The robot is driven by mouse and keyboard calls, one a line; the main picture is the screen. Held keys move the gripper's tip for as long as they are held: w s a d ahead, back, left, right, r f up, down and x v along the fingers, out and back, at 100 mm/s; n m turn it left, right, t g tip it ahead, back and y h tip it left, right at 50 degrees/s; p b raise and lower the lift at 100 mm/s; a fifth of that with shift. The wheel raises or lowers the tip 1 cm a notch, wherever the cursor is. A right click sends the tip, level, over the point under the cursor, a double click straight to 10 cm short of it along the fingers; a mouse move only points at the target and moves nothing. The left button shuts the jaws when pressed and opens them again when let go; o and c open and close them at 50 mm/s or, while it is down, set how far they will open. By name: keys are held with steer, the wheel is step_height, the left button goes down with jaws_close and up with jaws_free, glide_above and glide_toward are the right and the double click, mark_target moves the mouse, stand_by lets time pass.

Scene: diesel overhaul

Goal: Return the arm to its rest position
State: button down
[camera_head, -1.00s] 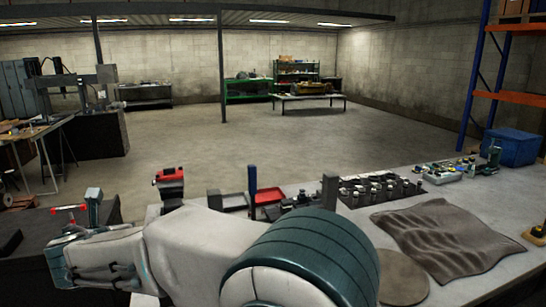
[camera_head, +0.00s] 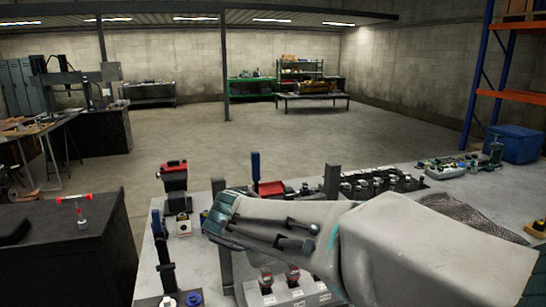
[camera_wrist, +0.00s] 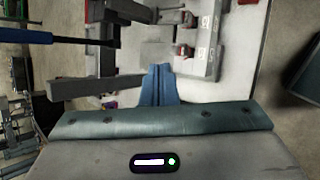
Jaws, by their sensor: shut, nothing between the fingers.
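My arm (camera_head: 430,235) reaches across the workbench from the right in the head view, its wrist end (camera_head: 222,215) at the left over the bench. In the wrist view my gripper (camera_wrist: 161,68) shows as two blue fingers lying together, with nothing between them. They point at grey fixtures and the bench top, apart from them as far as I can tell. In the head view the fingers cannot be made out.
The workbench (camera_head: 190,250) holds a red-topped device (camera_head: 173,175), a red tray (camera_head: 271,188), upright posts and a rack of dark parts (camera_head: 375,183). A dark cabinet (camera_head: 60,245) stands left, with a red-handled tool (camera_head: 76,200). A blue bin (camera_head: 514,147) is at right.

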steer(key=s+d+f+m+g+b, duration=0.1)
steer(key=s+d+f+m, duration=0.15)
steer(key=d+m, duration=0.2)
steer(key=s+d+f+m+g, duration=0.1)
steer(key=s+d+m, duration=0.3)
steer(key=d, duration=0.2)
steer(key=s+d+f+m+g+y+b, duration=0.1)
steer(key=s+d+f+m, duration=0.2)
steer(key=s+m, duration=0.3)
steer(key=s+d+f+m+g+y+b, duration=0.1)
steer(key=s+d+f+m, duration=0.2)
steer(key=s+m, duration=0.4)
steer(key=shift+d+f+g, duration=0.25)
steer(key=shift+f+g, duration=0.15)
steer(key=shift+f, duration=0.5)
